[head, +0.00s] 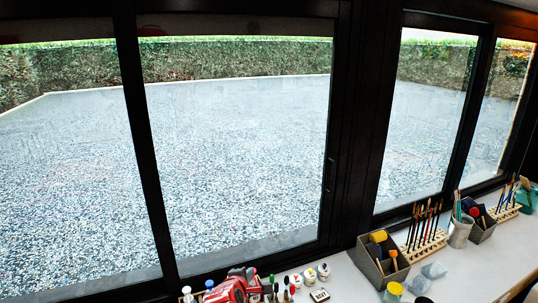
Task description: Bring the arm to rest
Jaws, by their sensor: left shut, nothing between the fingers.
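Neither of my grippers can be made out in the head view, and no part of my arms shows clearly. The view looks over a white worktop (468,265) along the foot of large dark-framed windows (345,130). Whether the arms are raised, folded or at rest cannot be seen.
On the worktop are a red object (236,288), small bottles (310,275), a grey box (381,262), brush racks (424,240), a metal cup (460,232) and a yellow-topped jar (393,290). The front right of the worktop is mostly clear. Gravel (235,170) lies outside.

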